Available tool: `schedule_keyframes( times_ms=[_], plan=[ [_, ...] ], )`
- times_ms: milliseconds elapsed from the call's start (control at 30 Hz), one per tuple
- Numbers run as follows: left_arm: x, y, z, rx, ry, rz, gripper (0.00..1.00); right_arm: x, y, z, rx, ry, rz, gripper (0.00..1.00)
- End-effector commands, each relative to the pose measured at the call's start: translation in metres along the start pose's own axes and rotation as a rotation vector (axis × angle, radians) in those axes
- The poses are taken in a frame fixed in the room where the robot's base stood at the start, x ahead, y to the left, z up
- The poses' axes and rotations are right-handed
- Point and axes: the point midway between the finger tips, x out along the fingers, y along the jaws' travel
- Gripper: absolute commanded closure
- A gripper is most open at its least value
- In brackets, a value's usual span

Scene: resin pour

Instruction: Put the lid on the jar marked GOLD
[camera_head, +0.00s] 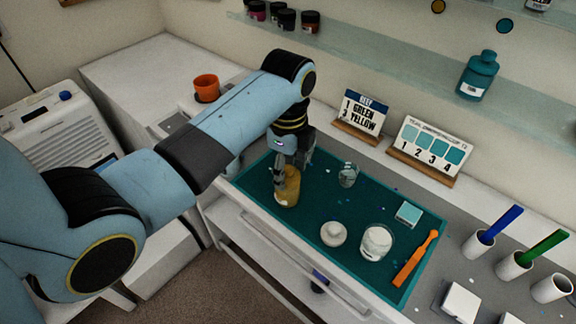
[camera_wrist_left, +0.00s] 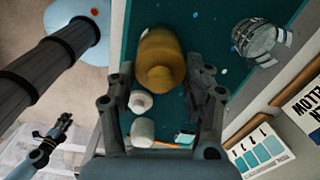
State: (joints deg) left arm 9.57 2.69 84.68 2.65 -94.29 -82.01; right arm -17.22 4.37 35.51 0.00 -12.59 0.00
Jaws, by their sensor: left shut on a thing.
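A gold-ochre jar (camera_head: 288,192) stands upright on the teal mat (camera_head: 257,181), near its left end; any marking on it is too small to read. It also shows in the wrist view (camera_wrist_left: 158,45). My left gripper (camera_head: 291,166) points down at the jar's top. In the wrist view its fingers (camera_wrist_left: 163,82) close on a round gold-ochre lid (camera_wrist_left: 163,77), at the jar's mouth. I cannot tell whether the lid is seated or just above the rim. What seems to be my right gripper (camera_wrist_left: 45,148) shows small at the wrist view's lower left, away from the mat.
A clear glass cup (camera_head: 348,175), a small white pot (camera_head: 333,233), a white-filled cup (camera_head: 377,241), a teal block (camera_head: 408,213) and an orange tool (camera_head: 415,259) are on the mat. Cards (camera_head: 363,113) (camera_head: 432,146) stand behind it. The mat's middle has free room.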

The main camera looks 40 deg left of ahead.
Motion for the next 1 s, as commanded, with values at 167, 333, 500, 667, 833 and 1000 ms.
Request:
schedule_keyframes(
  times_ms=[167,333,500,667,833,1000],
  plan=[
    [-0.0002,0.0001,-0.0001,0.000,0.000,0.000,0.63,-0.0017,0.0005,-0.0008,0.000,0.001,0.000,0.60],
    [0.0001,0.0001,-0.0001,0.000,0.000,0.000,0.63,-0.0014,0.0017,-0.0010,-0.001,0.001,0.002,0.60],
    [0.0001,0.0002,-0.0001,0.000,0.000,0.000,0.63,-0.0014,0.0037,-0.0012,-0.002,0.002,0.004,0.60],
    [0.0015,0.0002,-0.0002,0.000,0.000,0.001,0.63,-0.0014,0.0050,-0.0012,-0.002,0.002,0.006,0.60],
    [0.0031,0.0001,-0.0002,0.000,0.000,0.000,0.63,-0.0014,0.0052,-0.0013,-0.002,0.001,0.006,0.60],
    [0.0030,0.0001,-0.0002,0.000,0.000,0.000,0.63,-0.0014,0.0051,-0.0013,-0.002,0.001,0.006,0.60]
  ],
)
